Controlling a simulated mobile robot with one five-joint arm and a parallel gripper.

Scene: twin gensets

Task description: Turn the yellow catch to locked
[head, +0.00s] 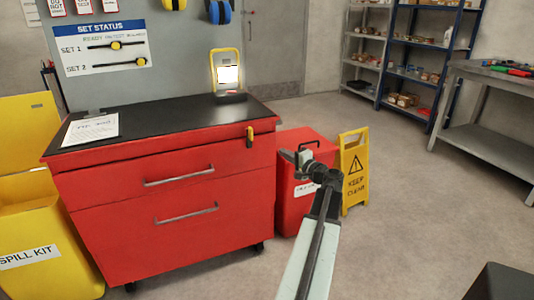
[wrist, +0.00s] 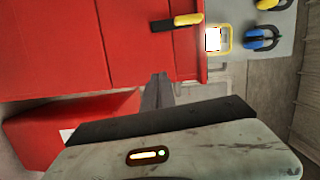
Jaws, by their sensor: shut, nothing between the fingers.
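The yellow catch (head: 250,132) is on the upper right of the red cabinet's front, beside the top drawer. Its yellow part is uppermost and a black part hangs below, roughly upright in the head view. In the wrist view, which is turned sideways, the catch (wrist: 188,20) lies near the top edge, with its black part to the left. My gripper (head: 284,153) is shut and empty, to the right of the catch and a little lower. Its narrow fingers (wrist: 159,80) point at the cabinet in the wrist view, apart from the catch.
The red cabinet (head: 170,230) has two bar handles and a black top with a lit lamp (head: 228,75) and a paper. A red box (head: 290,205) and a yellow sign (head: 354,180) stand right, behind my arm. A yellow bin (head: 45,245) is left.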

